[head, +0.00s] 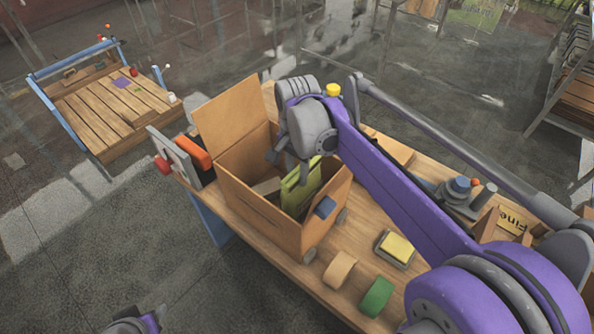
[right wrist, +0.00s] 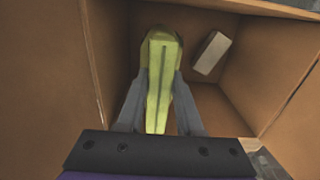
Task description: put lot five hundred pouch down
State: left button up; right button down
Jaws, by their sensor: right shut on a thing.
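A yellow-green pouch (head: 300,188) hangs upright inside an open cardboard box (head: 262,212) on the wooden workbench. My right gripper (head: 303,168) is shut on the pouch's top edge, reaching down through the box opening. In the right wrist view the pouch (right wrist: 160,85) sits between both fingers (right wrist: 158,100), with box walls around it. I cannot tell whether its lower end touches the box floor. Any lot number on it cannot be read. Only a part of my left arm shows at the bottom left; its fingers are not visible.
A pale block (right wrist: 211,53) lies in the box. An orange-and-grey device (head: 190,152) stands left of the box. A second table (head: 100,115) stands behind left.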

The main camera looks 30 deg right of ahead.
jog(key=c, duration=0.6)
grip_release()
pick_arm(q)
jog(key=shift+w+r, duration=0.1)
jog(key=shift+r, duration=0.05)
pick_arm(e)
jog(key=shift+o, duration=0.2)
jog(key=shift+r, duration=0.15)
jog(key=shift+r, duration=0.4)
pick_arm(q)
jog(key=shift+w+r+p, duration=0.45)
jog(key=shift+r+p, duration=0.2)
jog(key=shift+r, duration=0.2)
pick_arm(e)
notch_tip(320, 180, up, 12)
jog(key=shift+r, duration=0.1)
